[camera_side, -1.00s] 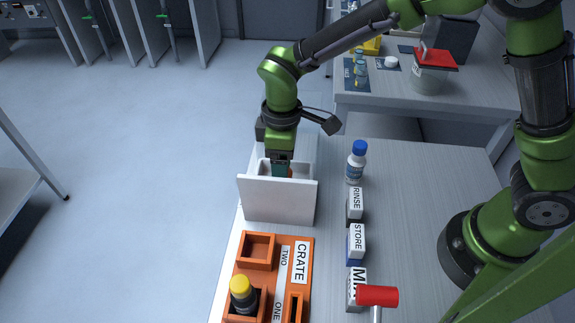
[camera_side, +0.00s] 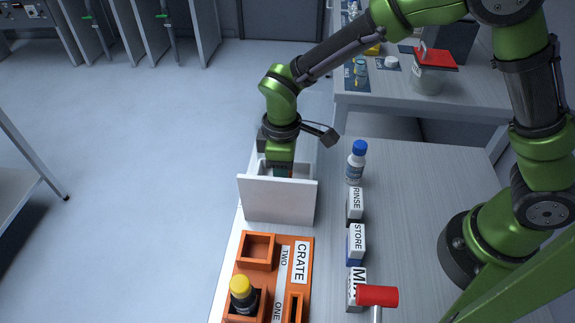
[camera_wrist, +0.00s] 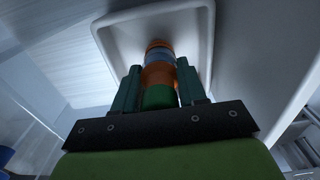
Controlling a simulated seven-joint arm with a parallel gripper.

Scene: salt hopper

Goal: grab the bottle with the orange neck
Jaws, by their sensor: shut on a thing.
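The bottle with the orange neck (camera_wrist: 158,76) stands in the white bin, seen from above in the wrist view. It has a green top, an orange band below it, then blue and orange parts further down. My gripper (camera_wrist: 158,88) has its dark green fingers on either side of the bottle and is shut on it. In the side view my gripper (camera_side: 283,170) reaches down into the white bin (camera_side: 277,200). The bin's tall front wall hides the fingertips and most of the bottle there.
An orange crate (camera_side: 304,262) with a yellow-capped bottle (camera_side: 242,292) stands in front of the bin. To the right are a blue-capped white bottle (camera_side: 356,163) and boxes marked RINSE (camera_side: 355,206) and STORE (camera_side: 356,243).

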